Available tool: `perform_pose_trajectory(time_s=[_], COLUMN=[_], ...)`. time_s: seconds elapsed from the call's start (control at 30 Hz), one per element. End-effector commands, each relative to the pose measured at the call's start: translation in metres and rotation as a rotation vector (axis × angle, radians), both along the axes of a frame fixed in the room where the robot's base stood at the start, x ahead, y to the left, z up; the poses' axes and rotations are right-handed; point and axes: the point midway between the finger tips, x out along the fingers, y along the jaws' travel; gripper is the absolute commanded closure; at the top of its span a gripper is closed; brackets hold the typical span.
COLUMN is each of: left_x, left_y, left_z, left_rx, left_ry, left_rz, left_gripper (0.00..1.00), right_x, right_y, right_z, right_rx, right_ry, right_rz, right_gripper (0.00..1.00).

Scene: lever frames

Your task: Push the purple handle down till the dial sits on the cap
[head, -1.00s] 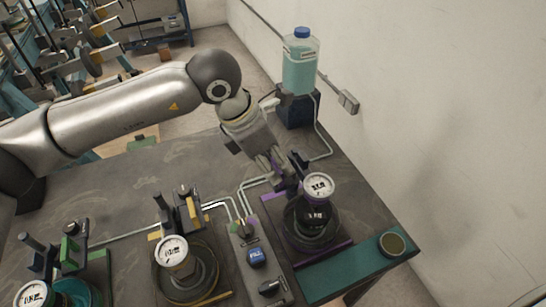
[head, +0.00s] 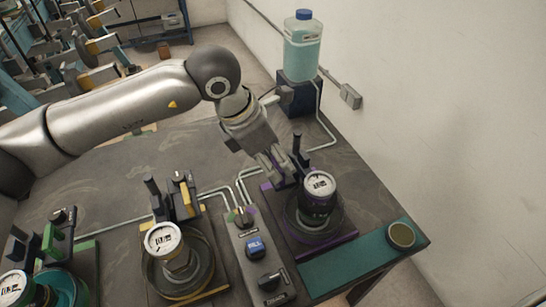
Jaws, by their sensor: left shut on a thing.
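My left gripper (head: 280,178) is shut at the back left of the purple-trimmed lever frame (head: 341,238). It is closed on the purple handle, which the fingers mostly hide. The white round dial (head: 319,183) is just right of the fingers, with its face up. Directly below it is the dark cap (head: 316,209) on the round pot (head: 335,226). The dial looks very close to the cap with little or no gap; I cannot tell if they touch. My right gripper does not show.
A black upright post (head: 297,145) rises just behind the fingers. The yellow-trimmed frame (head: 205,290) and green-trimmed frame (head: 85,262) stand left. A control box (head: 257,272) is between. A bottle (head: 303,50) stands behind; a small round dish (head: 401,235) is at right.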

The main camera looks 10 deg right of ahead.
Motion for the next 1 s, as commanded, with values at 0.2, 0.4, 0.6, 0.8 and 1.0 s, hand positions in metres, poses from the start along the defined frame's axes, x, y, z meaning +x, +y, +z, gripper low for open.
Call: perform_pose_trajectory(time_s=[0.2,0.4,0.6,0.8,1.0], left_x=[-0.003,-0.002,-0.002,-0.003,-0.006], left_y=[0.001,0.001,0.002,0.011,0.028], left_z=[-0.006,-0.004,-0.001,0.023,0.063], left_rx=[0.011,0.008,0.007,0.005,0.006], left_ry=[0.010,0.008,0.006,0.003,0.003], left_rz=[-0.002,-0.001,-0.001,-0.001,-0.001], left_gripper=[0.38,0.32,0.32,0.32,0.32], right_x=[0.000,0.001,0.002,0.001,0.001], right_y=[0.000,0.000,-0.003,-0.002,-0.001], right_z=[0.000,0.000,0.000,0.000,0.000], right_rx=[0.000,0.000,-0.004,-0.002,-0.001], right_ry=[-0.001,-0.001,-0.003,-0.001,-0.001], right_rz=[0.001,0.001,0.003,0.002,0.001], right_gripper=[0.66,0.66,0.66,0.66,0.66])
